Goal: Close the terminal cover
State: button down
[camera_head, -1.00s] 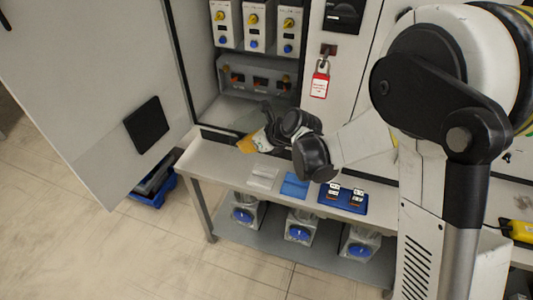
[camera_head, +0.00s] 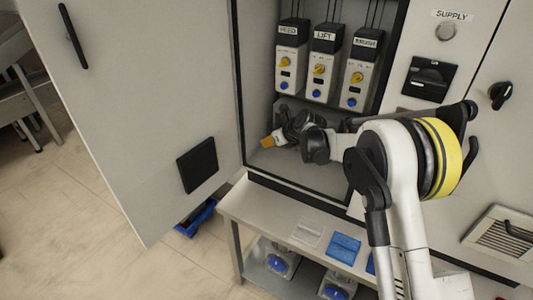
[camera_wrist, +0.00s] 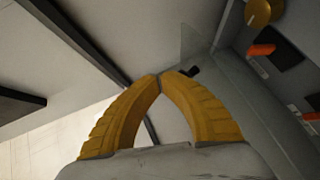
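In the head view my gripper (camera_head: 267,141) is at the left of the box, just inside the cabinet opening.
The large open cabinet door (camera_head: 160,100) stands at left, with a black pocket (camera_head: 197,165) on it. A bench (camera_head: 275,213) below holds a clear sheet (camera_head: 309,232) and a blue piece (camera_head: 344,248). Breaker units (camera_head: 325,62) hang above my wrist.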

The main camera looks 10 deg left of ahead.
aim_at(275, 129)
jog(key=shift+m+t, duration=0.3)
jog(key=shift+m, duration=0.2)
jog(key=w, duration=0.5)
jog(key=shift+w, duration=0.3)
jog(key=shift+w+m+h+p, duration=0.3)
jog(key=shift+w+h, duration=0.1)
jog(key=shift+w, duration=0.25)
jog(key=shift+d+r, duration=0.1)
